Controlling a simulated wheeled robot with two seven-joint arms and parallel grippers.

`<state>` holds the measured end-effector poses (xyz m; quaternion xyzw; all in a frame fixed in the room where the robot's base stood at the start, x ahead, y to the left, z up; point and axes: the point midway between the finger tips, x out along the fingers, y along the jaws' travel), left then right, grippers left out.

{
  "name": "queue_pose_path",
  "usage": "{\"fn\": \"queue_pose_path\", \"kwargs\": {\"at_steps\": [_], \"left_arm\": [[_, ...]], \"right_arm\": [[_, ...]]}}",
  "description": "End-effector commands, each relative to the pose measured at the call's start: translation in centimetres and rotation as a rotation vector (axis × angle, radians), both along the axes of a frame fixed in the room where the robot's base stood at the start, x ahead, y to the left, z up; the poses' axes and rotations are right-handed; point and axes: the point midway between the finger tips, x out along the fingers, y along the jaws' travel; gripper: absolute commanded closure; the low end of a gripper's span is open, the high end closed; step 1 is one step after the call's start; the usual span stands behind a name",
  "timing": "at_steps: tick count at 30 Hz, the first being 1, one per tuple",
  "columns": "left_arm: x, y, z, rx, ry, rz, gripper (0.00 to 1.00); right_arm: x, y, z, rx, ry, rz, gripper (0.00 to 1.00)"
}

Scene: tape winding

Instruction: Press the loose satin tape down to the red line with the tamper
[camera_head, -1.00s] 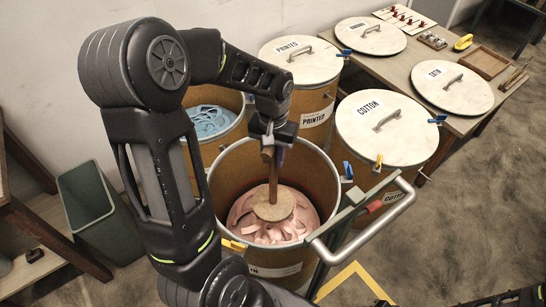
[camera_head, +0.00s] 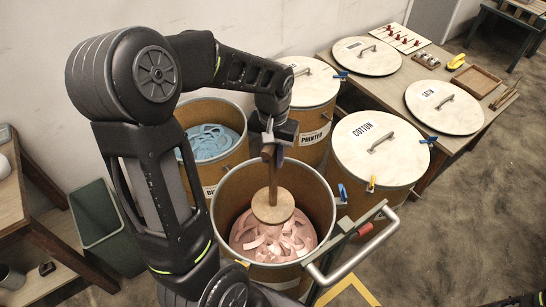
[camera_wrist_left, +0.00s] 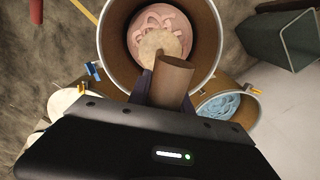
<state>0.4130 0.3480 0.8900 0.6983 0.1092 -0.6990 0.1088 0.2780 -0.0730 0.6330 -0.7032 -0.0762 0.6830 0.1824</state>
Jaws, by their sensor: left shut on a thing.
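The loose satin tape (camera_head: 262,240) is a pink tangle of ribbon inside the open brown drum (camera_head: 322,196) in front of me. It also shows in the left wrist view (camera_wrist_left: 152,22). The tamper (camera_head: 273,208) is a wooden shaft with a round wooden disc at its foot. My left gripper (camera_head: 273,150) is shut on the tamper's shaft above the drum's mouth. The disc is inside the drum, over the back part of the tape; whether it touches the tape I cannot tell. I cannot make out the red line.
An open drum of blue tape (camera_head: 212,142) stands behind to the left. Lidded drums marked PRINTED (camera_head: 309,90) and COTTON (camera_head: 380,150) stand behind and to the right. A cart handle (camera_head: 355,252) crosses near the front right of the pink drum. A green bin (camera_head: 105,230) stands left.

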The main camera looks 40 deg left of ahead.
Motion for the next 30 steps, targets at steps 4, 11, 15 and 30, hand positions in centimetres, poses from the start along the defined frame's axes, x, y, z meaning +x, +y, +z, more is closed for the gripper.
{"fn": "queue_pose_path", "kwargs": {"at_steps": [4, 11, 15, 30], "left_arm": [[0.1, 0.0, 2.4, 0.0, -0.004, -0.001, 1.0], [0.1, 0.0, 5.1, 0.0, -0.003, -0.001, 1.0], [0.1, 0.0, 6.8, 0.0, -0.003, -0.001, 1.0], [0.1, 0.0, 9.8, 0.0, -0.003, 0.0, 1.0]], "right_arm": [[-0.1, 0.0, 1.8, -0.002, 0.004, -0.001, 0.64], [-0.4, -0.2, 3.6, -0.008, 0.012, -0.003, 0.64], [-0.5, -0.2, 4.8, -0.011, 0.018, -0.005, 0.64], [-0.8, -0.4, 6.6, -0.018, 0.027, -0.008, 0.64]]}}
